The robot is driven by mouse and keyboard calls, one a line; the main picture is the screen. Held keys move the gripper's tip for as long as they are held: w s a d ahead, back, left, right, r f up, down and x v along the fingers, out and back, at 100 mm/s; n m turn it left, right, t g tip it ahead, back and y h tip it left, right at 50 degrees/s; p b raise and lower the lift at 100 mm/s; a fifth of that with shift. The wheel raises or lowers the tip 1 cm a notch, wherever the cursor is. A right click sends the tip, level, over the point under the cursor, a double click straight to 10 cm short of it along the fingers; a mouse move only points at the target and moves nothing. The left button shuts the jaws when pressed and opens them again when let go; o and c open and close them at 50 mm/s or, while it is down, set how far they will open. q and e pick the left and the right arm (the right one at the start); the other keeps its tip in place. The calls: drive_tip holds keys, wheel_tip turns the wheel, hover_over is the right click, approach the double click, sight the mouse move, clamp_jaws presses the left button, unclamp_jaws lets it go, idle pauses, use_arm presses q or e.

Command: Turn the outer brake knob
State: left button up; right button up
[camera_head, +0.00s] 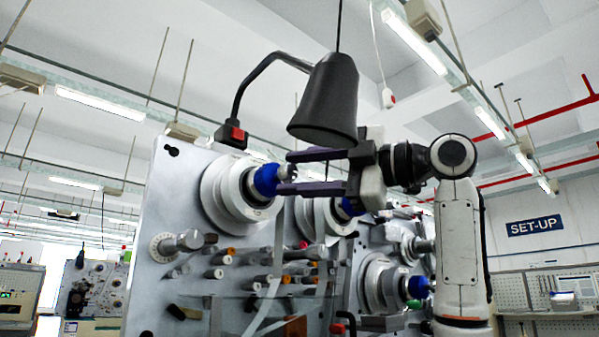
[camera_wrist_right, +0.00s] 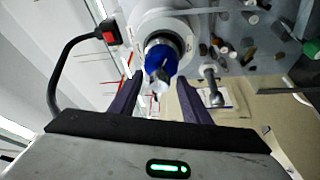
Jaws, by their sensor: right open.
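A blue brake knob (camera_head: 265,180) with a silver tip sits at the centre of the upper-left spindle's pale rings (camera_head: 226,190) on the machine's grey panel. Other blue knobs show on a spindle (camera_head: 350,207) behind and lower right (camera_head: 418,287); no label shows which is called outer. My right gripper (camera_head: 286,172) is open, its purple fingers pointing left at the upper-left knob. In the right wrist view the blue knob (camera_wrist_right: 161,60) lies just ahead of and between the two fingertips (camera_wrist_right: 158,80). The fingers do not visibly grip it; contact is unclear. My left gripper is out of view.
A black lamp (camera_head: 325,98) hangs on a curved arm directly above my right gripper. A red switch (camera_head: 232,136) is at the lamp arm's base. Rollers and pegs (camera_head: 215,272) stick out of the panel below the spindle. A SET-UP sign (camera_head: 534,226) is on the right wall.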

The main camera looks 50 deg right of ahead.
drive_tip(key=b+v, duration=0.1)
drive_tip(key=v, duration=0.9)
drive_tip(key=shift+s, duration=0.2)
drive_tip(key=shift+d, duration=0.1)
